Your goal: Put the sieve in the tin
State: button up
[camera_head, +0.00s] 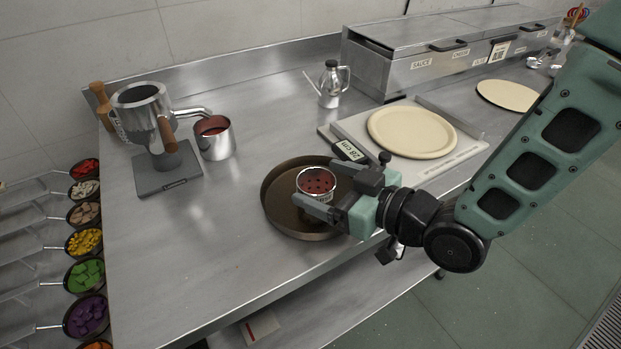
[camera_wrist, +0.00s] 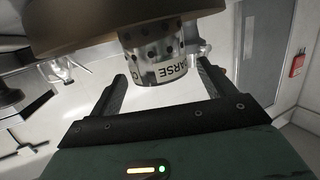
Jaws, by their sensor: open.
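In the wrist view the sieve (camera_wrist: 160,64) shows holes and a label of which "ARSE" is readable, and the brown tin (camera_wrist: 90,32) lies along the top edge. My gripper (camera_head: 316,182) reaches over the tin's right side, its fingers open on either side of the sieve. Part of the tin is hidden behind my gripper.
A metal device on a grey base (camera_head: 170,170) and a red-lined metal cup (camera_head: 214,139) stand at left. A pale dough disc (camera_head: 411,132) lies on a board behind my gripper. An oil can (camera_head: 331,84) stands at the back. The front-left counter is clear.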

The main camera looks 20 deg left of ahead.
jog(key=p+v, duration=0.2)
jog(key=v, duration=0.6)
jog(key=shift+p, duration=0.3)
jog(key=shift+w+f+h, duration=0.1)
jog(key=shift+h, duration=0.3)
jog(key=s+d+r+m+g+h, duration=0.2)
jog(key=s+d+m+h, duration=0.1)
jog(key=s+d+h, duration=0.3)
jog(key=s+d+r+m+g+h, duration=0.3)
jog(key=s+d+h, duration=0.3)
jog(key=d, duration=0.5)
jog(key=shift+m+h, duration=0.3)
jog(key=shift+h, duration=0.4)
jog(key=shift+r, duration=0.1)
